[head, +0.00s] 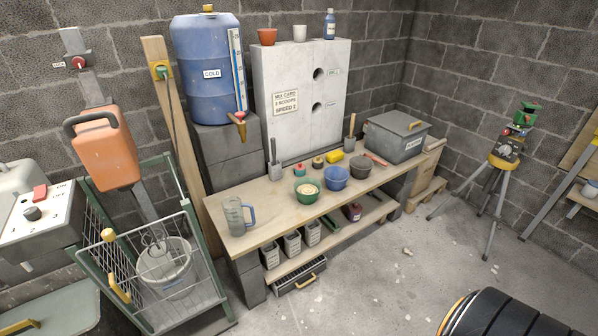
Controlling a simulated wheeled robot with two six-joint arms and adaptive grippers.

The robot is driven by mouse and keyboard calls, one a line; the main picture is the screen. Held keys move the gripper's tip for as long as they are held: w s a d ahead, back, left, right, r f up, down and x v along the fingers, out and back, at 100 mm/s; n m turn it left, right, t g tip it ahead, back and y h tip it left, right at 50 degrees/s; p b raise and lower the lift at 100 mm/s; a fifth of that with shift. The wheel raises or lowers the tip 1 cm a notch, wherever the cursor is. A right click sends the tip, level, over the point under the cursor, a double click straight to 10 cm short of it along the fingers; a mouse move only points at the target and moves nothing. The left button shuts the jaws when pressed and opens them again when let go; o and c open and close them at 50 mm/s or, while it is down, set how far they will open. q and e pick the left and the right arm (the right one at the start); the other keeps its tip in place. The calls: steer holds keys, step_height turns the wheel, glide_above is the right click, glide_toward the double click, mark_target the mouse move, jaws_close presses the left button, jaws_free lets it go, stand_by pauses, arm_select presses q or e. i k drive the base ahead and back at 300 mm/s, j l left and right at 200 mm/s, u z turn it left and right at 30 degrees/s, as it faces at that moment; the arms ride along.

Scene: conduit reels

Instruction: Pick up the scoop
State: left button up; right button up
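I cannot clearly pick out the scoop. On the wooden bench (270,218), a dark-handled tool (273,150) stands upright in a small grey holder (275,171) at the back. A wooden-handled tool (351,126) stands in another grey holder (349,144) further right. The lower ends of both are hidden. A thin red-orange item (377,160) lies behind the dark bowl (361,167). A green bowl (307,196) holds pale material, with a blue bowl (335,178) beside it. Neither of my grippers is in view.
A clear jug (235,216) stands at the bench's left end. A grey lidded box (398,137) is at its right end. A wire cage with a bucket (165,272) stands left of the bench. A tripod (490,190) stands right. Floor before the bench is mostly clear.

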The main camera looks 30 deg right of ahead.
mark_target(373, 158)
steer(key=z, duration=1.3)
